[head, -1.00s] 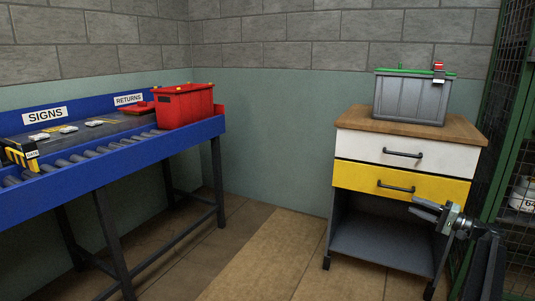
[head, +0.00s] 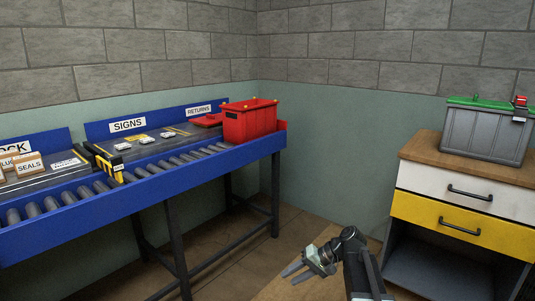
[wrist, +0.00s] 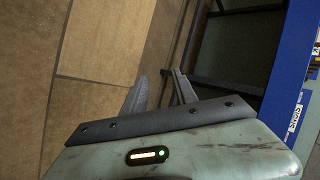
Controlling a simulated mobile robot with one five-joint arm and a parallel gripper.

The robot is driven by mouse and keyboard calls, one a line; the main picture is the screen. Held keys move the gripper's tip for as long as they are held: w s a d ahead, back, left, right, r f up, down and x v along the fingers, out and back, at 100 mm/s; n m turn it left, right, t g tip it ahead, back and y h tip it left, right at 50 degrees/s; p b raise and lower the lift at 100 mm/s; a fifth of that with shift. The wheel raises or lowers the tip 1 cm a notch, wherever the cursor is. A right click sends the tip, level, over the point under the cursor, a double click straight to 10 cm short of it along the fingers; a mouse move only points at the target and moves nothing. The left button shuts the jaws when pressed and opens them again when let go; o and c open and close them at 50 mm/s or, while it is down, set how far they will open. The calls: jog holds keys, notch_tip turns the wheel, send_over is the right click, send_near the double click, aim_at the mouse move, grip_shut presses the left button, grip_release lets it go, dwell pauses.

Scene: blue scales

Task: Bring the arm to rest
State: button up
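My gripper (head: 292,273) is low in the head view, in front of the bare floor between the blue roller table and the cabinet. In the wrist view my gripper's two fingers (wrist: 158,90) stand apart with nothing between them. They hang over the tan floor, with the dark table legs beyond. My arm comes up from the bottom of the head view and is bent at the wrist.
A blue roller table (head: 150,200) runs along the left wall with a red bin (head: 249,122) at its far end. A cabinet (head: 440,205) with white and yellow drawers stands at right, a grey green-rimmed crate (head: 483,135) on top. Floor between them is clear.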

jog(key=s+a+f+n+g+h+p, duration=0.1)
jog(key=s+a+f+h, duration=0.2)
jog(key=s, duration=0.5)
jog(key=s+d+f+h, duration=0.3)
jog(key=s+d+h, duration=0.3)
jog(key=d, duration=0.4)
notch_tip(320, 180, up, 38)
jog(key=d+p, duration=0.1)
jog(key=p, duration=3.7)
jog(key=shift+w+r+m, duration=0.2)
jog(key=shift+w+m, duration=0.2)
jog(key=shift+f, duration=0.1)
jog(key=shift+d, duration=0.15)
